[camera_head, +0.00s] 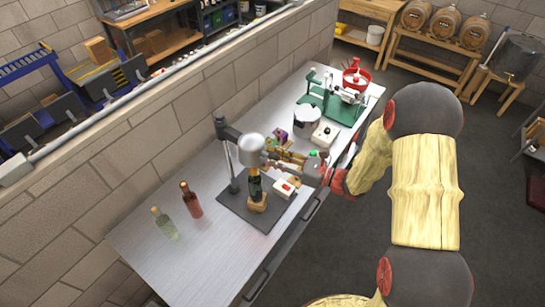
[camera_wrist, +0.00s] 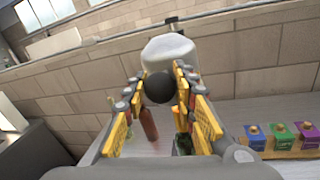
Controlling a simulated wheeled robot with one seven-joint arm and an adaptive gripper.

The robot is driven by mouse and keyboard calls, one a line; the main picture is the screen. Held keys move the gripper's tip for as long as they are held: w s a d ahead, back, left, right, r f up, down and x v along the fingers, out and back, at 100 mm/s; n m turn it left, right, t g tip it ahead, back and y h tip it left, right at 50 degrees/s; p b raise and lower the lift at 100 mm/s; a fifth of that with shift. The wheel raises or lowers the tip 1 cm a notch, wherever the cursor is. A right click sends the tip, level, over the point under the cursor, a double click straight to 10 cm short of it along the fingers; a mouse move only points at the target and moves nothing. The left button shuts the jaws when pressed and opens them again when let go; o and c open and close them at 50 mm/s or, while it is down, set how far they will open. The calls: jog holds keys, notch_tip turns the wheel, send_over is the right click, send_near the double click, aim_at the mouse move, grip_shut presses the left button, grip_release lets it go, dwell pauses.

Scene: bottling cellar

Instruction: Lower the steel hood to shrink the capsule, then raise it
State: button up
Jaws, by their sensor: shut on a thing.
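The steel hood (camera_head: 251,150) hangs on a stand with a dark base plate (camera_head: 235,208) on the bench. A dark bottle with a gold-coloured neck (camera_head: 255,184) stands upright under it in a wooden holder (camera_head: 258,206). The hood's lower edge is at the bottle's top; whether it covers the capsule I cannot tell. My gripper (camera_head: 272,156) is beside the hood, to its right. In the wrist view my yellow-padded fingers (camera_wrist: 158,90) are shut on the hood's black knob (camera_wrist: 159,87), with the pale hood (camera_wrist: 168,48) just beyond. Part of the bottle (camera_wrist: 184,145) shows below.
A clear bottle (camera_head: 164,223) and a reddish-brown bottle (camera_head: 191,200) stand left on the bench. A white box with a red button (camera_head: 284,189) is right of the bottle. Small coloured cartons (camera_wrist: 281,133), a white box (camera_head: 325,134) and a green machine (camera_head: 343,105) stand farther along. A block wall runs behind.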

grip_shut()
notch_tip(320, 180, down, 11)
jog(key=b, duration=0.7)
jog(key=shift+s, duration=0.1)
jog(key=shift+o, duration=2)
grip_release()
jog(key=shift+f, duration=0.1)
jog(key=o, duration=0.4)
